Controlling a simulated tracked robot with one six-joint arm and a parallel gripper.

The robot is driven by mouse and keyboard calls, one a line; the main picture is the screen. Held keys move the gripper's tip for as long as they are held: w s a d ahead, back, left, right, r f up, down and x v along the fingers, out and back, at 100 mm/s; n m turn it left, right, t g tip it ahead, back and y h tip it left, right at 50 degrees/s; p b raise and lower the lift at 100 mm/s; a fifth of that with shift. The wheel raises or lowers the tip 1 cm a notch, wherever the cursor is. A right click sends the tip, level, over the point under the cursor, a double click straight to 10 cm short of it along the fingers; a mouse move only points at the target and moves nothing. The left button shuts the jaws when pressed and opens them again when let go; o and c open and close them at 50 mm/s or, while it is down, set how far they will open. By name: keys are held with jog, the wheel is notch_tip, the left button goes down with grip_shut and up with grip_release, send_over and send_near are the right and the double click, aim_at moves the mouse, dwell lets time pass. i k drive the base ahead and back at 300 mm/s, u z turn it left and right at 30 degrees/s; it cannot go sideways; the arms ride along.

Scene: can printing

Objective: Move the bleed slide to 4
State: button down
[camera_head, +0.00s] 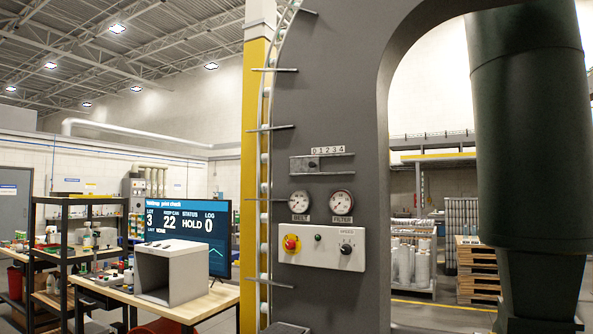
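The bleed slide (321,164) is a small horizontal slotted fitting on the grey machine panel. My gripper is not in view.
Below the slide are two round gauges, BELT (300,204) and FILTER (342,203). Under them a white control box (322,247) carries a red stop button and a SPEED knob. A screen (182,228) and a bench (185,309) stand at left.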

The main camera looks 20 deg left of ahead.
aim_at(303, 165)
jog(key=u, duration=0.35)
jog(key=i, duration=0.75)
jog(key=u, duration=0.8)
jog(key=i, duration=0.85)
jog(key=u, duration=0.65)
jog(key=i, duration=0.85)
jog(key=u, duration=0.5)
jog(key=i, duration=1.25)
jog(key=u, duration=0.2)
